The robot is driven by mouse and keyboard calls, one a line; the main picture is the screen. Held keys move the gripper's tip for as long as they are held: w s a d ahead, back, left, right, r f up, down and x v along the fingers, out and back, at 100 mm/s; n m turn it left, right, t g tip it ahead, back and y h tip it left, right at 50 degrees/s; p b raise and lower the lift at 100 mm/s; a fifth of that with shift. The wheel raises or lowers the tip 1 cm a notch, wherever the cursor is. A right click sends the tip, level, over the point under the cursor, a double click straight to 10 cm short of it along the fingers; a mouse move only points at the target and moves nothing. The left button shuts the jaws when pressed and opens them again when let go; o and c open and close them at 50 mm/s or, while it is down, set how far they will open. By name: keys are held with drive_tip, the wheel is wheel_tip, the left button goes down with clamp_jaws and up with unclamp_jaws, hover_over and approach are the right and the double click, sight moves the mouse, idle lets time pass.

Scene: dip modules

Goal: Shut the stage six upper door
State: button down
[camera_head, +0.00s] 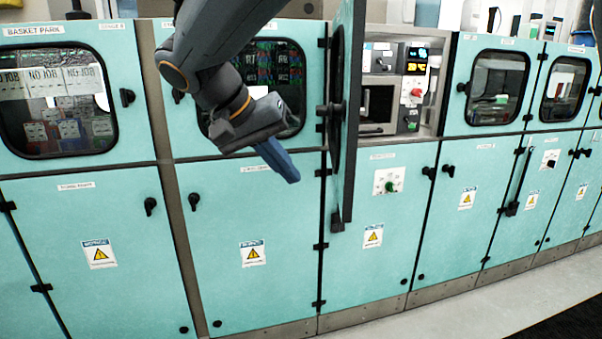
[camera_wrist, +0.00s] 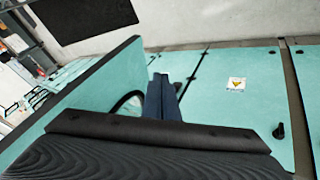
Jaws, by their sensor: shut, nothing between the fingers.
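The stage six upper door (camera_head: 348,110) stands wide open in the head view, swung out toward me and seen nearly edge-on. Its hinges are on the left of its opening, and a dark handle shows partway down it. In the wrist view the open door (camera_wrist: 100,90) is a teal panel on the left, with part of its window showing. The open compartment (camera_head: 395,85) behind it holds instruments. My gripper (camera_head: 292,176) is shut and empty, left of the door, pointing down and right. In the wrist view my gripper (camera_wrist: 163,92) is beside the door panel; I cannot tell whether they touch.
The cabinet row continues both ways. A closed windowed door (camera_head: 490,85) is right of the opening, and the Basket Park door (camera_head: 60,95) is at the far left. A knob panel (camera_head: 389,182) sits below the opening.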

drive_tip(key=w+d+f+p, duration=0.2)
drive_tip(key=d+f+p, duration=0.1)
drive_tip(key=d+f, duration=0.3)
drive_tip(key=shift+w+d+f+p, duration=0.3)
drive_tip(key=shift+w+d+f, duration=0.1)
drive_tip(key=shift+d, duration=0.7)
